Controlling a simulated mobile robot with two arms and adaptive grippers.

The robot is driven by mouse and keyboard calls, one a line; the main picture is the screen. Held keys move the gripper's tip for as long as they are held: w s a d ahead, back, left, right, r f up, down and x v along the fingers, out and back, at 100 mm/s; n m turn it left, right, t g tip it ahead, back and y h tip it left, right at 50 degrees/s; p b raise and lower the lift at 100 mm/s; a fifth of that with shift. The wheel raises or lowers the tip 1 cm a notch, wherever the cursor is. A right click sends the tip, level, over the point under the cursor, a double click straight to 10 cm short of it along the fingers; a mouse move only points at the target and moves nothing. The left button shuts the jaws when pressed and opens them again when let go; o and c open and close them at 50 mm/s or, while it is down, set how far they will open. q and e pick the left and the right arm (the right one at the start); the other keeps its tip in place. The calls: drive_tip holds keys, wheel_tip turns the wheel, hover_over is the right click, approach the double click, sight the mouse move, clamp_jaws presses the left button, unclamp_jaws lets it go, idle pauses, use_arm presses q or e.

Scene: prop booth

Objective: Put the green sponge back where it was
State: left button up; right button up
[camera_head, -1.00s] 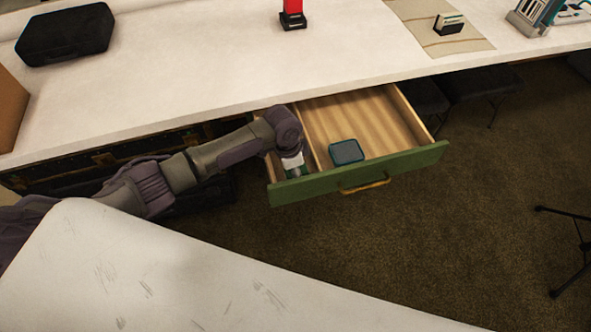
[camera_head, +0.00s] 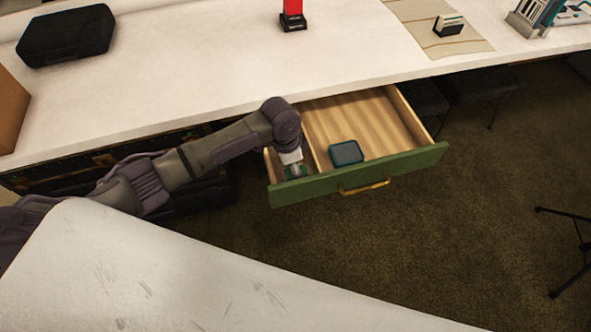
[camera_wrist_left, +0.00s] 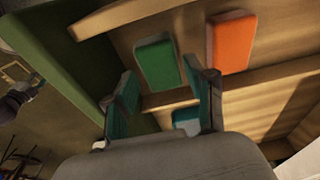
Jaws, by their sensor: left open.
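The green sponge (camera_wrist_left: 155,62) lies flat in the narrow left compartment of the open drawer (camera_head: 415,161), in the left wrist view. An orange sponge (camera_wrist_left: 232,42) lies beside it in the same compartment, with a gap between them. My left gripper (camera_wrist_left: 165,78) is open above the green sponge, its two fingers apart with nothing held between them. In the head view my left gripper (camera_head: 294,169) points down into that compartment and hides most of its contents.
A dark blue-teal block (camera_head: 346,152) lies in the wide compartment, past the wooden divider (camera_wrist_left: 255,82). The green drawer front and the countertop edge bound the opening. A black case (camera_head: 66,35) and a red object (camera_head: 292,8) stand on the counter.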

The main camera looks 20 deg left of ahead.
sight(290, 174)
use_arm(q)
wheel_tip(290, 174, up, 9)
drive_tip(key=a, duration=0.1)
drive_tip(key=shift+s, duration=0.4)
idle(1.0)
